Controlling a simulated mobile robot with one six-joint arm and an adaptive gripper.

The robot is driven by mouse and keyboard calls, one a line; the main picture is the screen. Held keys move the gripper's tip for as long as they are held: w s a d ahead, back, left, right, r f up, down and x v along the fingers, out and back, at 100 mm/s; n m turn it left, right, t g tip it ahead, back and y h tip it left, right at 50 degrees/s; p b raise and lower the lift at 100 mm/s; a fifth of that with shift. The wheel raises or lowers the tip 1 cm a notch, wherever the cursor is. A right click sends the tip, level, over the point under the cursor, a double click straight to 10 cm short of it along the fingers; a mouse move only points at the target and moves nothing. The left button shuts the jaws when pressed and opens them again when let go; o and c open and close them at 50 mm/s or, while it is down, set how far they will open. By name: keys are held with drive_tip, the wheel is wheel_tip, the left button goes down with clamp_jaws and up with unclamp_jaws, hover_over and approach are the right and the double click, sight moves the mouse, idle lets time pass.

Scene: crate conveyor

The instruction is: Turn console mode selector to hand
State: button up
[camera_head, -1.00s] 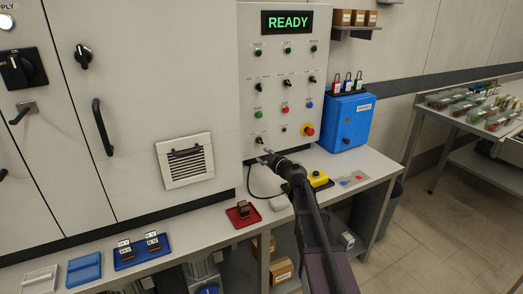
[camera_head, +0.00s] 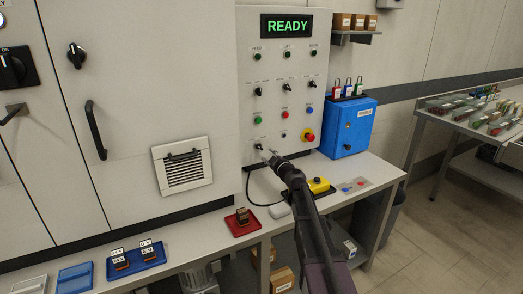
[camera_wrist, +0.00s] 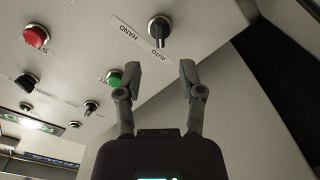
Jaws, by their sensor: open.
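The mode selector (camera_wrist: 159,29) is a black rotary knob in the wrist view, beside a label strip (camera_wrist: 139,38) reading HAND and AUTO. A pale mark shows on the knob's lower part in that view. In the head view the selector (camera_head: 258,147) is at the bottom left of the console panel (camera_head: 246,70). My gripper (camera_wrist: 161,72) is open and empty. Its two fingers are apart, with the knob beyond their tips and not between them. In the head view my gripper (camera_head: 267,154) is close to the panel, just right of and below the selector.
A red emergency button (camera_head: 308,136) is right of the selector.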

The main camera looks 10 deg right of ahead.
sight(260, 148)
drive_tip(key=shift+x, duration=3.5)
clamp_jaws()
